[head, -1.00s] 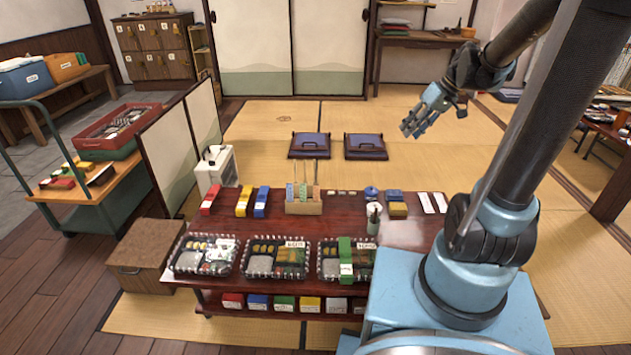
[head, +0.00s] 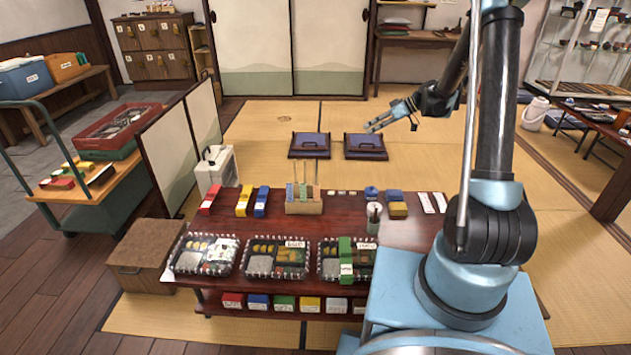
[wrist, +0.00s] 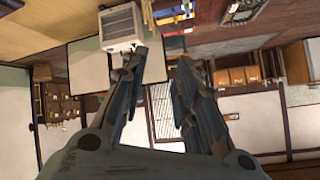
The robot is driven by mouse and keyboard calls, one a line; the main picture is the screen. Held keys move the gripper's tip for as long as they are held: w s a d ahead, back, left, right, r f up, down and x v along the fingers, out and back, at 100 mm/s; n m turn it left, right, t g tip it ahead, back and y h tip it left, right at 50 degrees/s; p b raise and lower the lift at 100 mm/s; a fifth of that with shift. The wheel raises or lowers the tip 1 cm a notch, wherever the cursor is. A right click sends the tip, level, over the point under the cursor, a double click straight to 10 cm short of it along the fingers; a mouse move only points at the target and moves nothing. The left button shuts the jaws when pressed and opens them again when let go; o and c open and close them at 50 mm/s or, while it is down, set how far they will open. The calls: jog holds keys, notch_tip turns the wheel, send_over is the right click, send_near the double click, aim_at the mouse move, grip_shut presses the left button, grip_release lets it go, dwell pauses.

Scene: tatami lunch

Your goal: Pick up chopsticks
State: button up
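A wooden holder (head: 304,208) stands at the back middle of the low dark red table (head: 420,235). Thin upright sticks rise from it among blue, green and orange pieces; they look like chopsticks (head: 316,172). Two pale slim strips (head: 433,202) lie on the table's right end; I cannot tell what they are. My gripper (head: 372,126) is raised beyond the table, near the floor cushions in the picture, and points left. In the wrist view its two fingers (wrist: 158,68) are spread with nothing between them.
Three bento trays (head: 277,258) line the table's front. Red, yellow and blue boxes (head: 243,201) lie left of the holder. A bottle (head: 373,218) stands to its right. A white appliance (head: 215,168) and folding screen (head: 180,140) stand at the table's left. Tatami behind is mostly clear.

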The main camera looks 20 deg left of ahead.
jog(key=w+a+f+n+g+y, duration=0.1)
jog(key=w+a+f+n+y, duration=0.25)
jog(key=f, duration=0.55)
jog(key=n+g, duration=0.1)
jog(key=n, duration=0.1)
send_near(315, 164)
jog(key=shift+x, duration=5.15)
jog(key=shift+w+f, duration=0.1)
jog(key=shift+w, duration=0.1)
grip_shut()
